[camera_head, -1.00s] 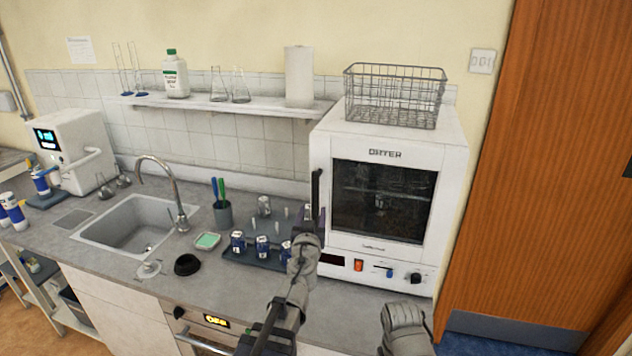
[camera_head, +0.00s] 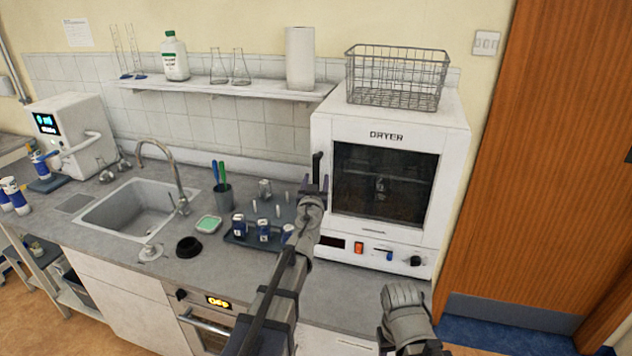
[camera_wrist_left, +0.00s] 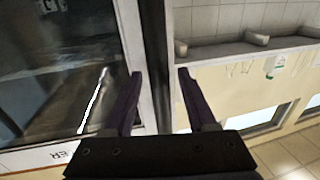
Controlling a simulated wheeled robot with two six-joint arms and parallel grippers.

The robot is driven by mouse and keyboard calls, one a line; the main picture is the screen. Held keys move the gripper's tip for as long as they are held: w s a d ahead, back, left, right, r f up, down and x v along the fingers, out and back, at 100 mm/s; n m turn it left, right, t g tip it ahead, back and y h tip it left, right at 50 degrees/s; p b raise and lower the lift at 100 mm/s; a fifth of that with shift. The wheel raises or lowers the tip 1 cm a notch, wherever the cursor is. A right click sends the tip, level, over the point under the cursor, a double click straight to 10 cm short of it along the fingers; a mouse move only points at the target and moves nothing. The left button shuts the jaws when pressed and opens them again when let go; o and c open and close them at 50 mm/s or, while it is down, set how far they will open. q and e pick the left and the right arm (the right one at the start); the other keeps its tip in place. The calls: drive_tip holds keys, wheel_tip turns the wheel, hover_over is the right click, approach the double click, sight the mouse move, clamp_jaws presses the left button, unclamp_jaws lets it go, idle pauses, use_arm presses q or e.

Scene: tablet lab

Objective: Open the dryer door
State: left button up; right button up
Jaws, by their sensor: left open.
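The dryer (camera_head: 387,137) is a white box on the counter with a dark window in its door (camera_head: 384,186). The door is shut. Its black upright handle (camera_head: 317,165) is at the door's left edge; in the left wrist view the handle (camera_wrist_left: 157,50) is a dark bar running between my fingers. My left gripper (camera_head: 315,184) is open, with its purple fingers at either side of the handle's lower part; gaps show beside the bar in the left wrist view (camera_wrist_left: 157,87). A grey part of my right arm shows at the bottom, but its fingers do not.
A wire basket (camera_head: 397,78) stands on top of the dryer. A dark tray (camera_head: 240,238) with blue-labelled jars is left of the dryer, close to my left arm. A shelf (camera_head: 225,92) and a sink (camera_head: 130,212) lie further left. A wooden door (camera_head: 550,150) is at right.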

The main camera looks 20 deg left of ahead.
use_arm(q)
drive_tip(key=shift+c, duration=0.2)
clamp_jaws()
idle(1.1)
